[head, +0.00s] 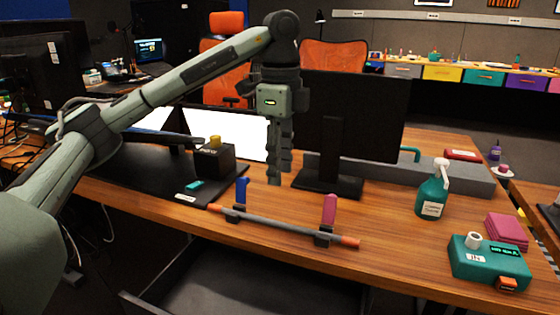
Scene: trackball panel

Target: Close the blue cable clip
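The blue cable clip (242,190) stands on the wooden desk near its front edge, with its blue flap upright on a dark base. A pink clip (329,209) to its right also has its flap upright. A grey cable (280,226) with orange ends runs through the dark bases of both clips. My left gripper (274,182) points down above the desk, to the right of the blue flap and apparently apart from it. Its fingers overlap in this view, so their opening is unclear. My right gripper is out of view.
A black box with a yellow ball (215,141) stands behind the blue clip on a dark mat. A monitor (355,115) is behind the gripper. A green spray bottle (432,192), pink cloths (507,231) and a teal device (487,262) are at right. Desk between pink clip and bottle is clear.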

